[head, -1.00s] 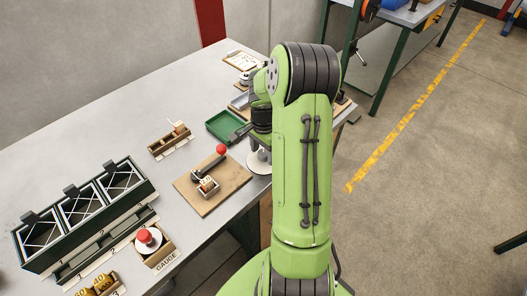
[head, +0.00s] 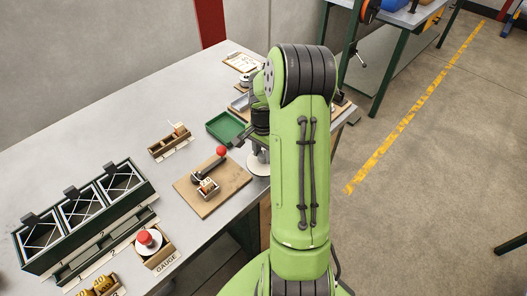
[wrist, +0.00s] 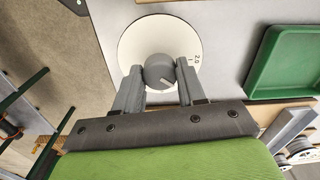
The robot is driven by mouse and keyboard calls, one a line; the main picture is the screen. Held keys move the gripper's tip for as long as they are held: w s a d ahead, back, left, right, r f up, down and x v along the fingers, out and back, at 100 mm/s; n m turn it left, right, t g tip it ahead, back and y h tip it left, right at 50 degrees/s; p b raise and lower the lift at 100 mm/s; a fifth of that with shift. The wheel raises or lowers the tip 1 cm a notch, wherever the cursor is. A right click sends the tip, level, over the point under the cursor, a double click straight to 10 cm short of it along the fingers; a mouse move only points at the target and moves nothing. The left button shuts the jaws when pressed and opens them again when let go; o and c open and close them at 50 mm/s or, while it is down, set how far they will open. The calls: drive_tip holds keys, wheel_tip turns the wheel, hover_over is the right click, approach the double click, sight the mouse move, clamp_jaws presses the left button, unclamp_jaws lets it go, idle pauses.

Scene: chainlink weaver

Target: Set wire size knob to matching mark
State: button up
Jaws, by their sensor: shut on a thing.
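The wire size knob (wrist: 158,72) is a dark grey round knob in the middle of a white dial (wrist: 132,40), seen in the wrist view. A mark reading 2.0 shows on the right side of the dial; other marks are hidden or not readable. My gripper (wrist: 160,76) is shut on the knob, with one grey finger on each side of it. In the head view, the white dial (head: 257,163) shows only in part at the table's right edge, behind my green arm, which hides the knob.
A green tray (head: 224,127) lies close to the dial and also shows in the wrist view (wrist: 288,60). A wooden board (head: 222,194) with a red-ball lever stands left of my arm. A dark three-bay rack (head: 85,215) and a gauge box (head: 155,252) are at front left.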

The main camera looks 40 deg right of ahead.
sight(263, 154)
drive_tip(key=n, duration=0.4)
drive_tip(key=shift+n, duration=1.9)
drive_tip(key=o, duration=1.1)
drive_tip(key=shift+c, duration=0.2)
wheel_tip(263, 154, up, 16)
drive_tip(key=p, duration=0.3)
drive_tip(key=shift+f, duration=0.1)
